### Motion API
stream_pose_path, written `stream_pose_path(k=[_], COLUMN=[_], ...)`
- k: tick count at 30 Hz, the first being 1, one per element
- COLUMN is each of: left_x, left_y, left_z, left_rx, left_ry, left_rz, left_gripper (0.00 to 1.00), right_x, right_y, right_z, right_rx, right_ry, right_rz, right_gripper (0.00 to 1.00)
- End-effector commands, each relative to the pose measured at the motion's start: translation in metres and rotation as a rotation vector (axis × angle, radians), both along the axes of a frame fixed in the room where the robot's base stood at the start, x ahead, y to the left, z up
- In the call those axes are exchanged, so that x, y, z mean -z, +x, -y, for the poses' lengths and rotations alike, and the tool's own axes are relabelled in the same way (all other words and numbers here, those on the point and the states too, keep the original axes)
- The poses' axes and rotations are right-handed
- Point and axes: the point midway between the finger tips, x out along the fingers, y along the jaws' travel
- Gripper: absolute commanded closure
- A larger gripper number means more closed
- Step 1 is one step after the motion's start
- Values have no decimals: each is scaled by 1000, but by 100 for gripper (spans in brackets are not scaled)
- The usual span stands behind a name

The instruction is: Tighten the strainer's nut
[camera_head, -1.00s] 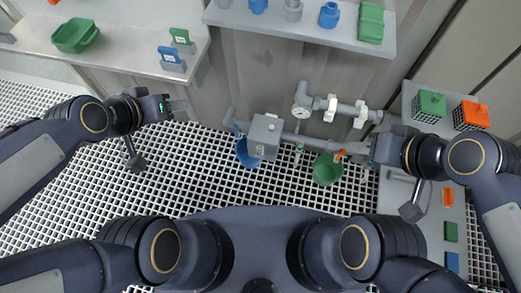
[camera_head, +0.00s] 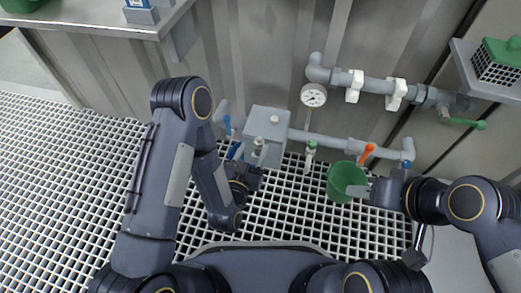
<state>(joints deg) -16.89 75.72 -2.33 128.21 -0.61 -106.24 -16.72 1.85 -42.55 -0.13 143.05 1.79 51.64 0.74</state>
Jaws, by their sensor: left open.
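My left gripper (camera_head: 250,158) is open, low at the front of the box. A small grey round-topped piece (camera_head: 259,142) shows by its fingertips; whether they touch it is unclear. A blue bucket (camera_head: 235,150) is mostly hidden behind my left gripper. My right gripper (camera_head: 362,190) is at the right side of a green bucket (camera_head: 341,180); its finger overlaps the bucket, and its grip is unclear.
The lower pipe (camera_head: 330,141) carries a green-handled valve (camera_head: 311,148) and an orange-handled valve (camera_head: 366,153). A gauge (camera_head: 313,95) and an upper pipe (camera_head: 375,83) with white fittings (camera_head: 396,95) are above. Open grating floor (camera_head: 70,180) lies at left.

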Motion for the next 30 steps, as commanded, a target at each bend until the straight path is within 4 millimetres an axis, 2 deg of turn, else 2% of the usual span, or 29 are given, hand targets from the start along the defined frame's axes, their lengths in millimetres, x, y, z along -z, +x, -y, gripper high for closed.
stream_pose_path(k=[1, 5, 15, 19, 30], left_x=[12, 14, 12, 13, 12], left_y=[-5, -4, 45, 59, 66], left_z=[2, 4, 20, 25, 27], left_rx=[3, 1, 1, 2, 2], left_ry=[1, -1, -3, -2, -2], left_rz=[12, 33, 36, 33, 30], left_gripper=[51, 51, 51, 51, 51], right_x=[8, 10, 23, 26, 27], right_y=[0, 0, 0, 0, 0], right_z=[0, 0, 0, 0, 0], right_rx=[0, 0, 0, 0, 0], right_ry=[0, 0, 0, 0, 0], right_rz=[0, 1, 1, 1, 0], right_gripper=[64, 64, 64, 64, 64])
